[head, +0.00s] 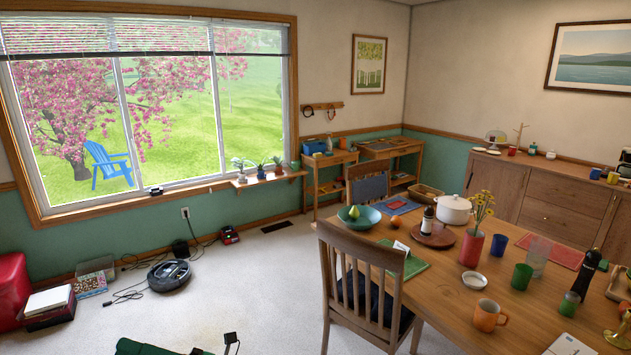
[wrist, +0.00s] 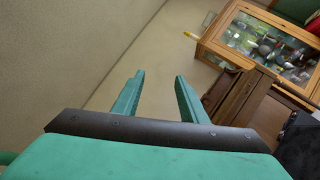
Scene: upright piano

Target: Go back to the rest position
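My gripper (wrist: 160,92) shows in the wrist view with its two green fingers apart and nothing between them. It points at open space, with pale floor and wall beyond the fingertips. In the head view, a green part of my own body shows at the bottom edge, left of the middle; the gripper's fingers cannot be made out there.
A wooden dining table (head: 548,312) with dishes, cups and a flower vase fills the right, with a wooden chair (head: 365,275) beside it. A robot vacuum (head: 169,275) and cables lie at left. Carpet between is clear. A glass-topped wooden cabinet (wrist: 262,45) shows in the wrist view.

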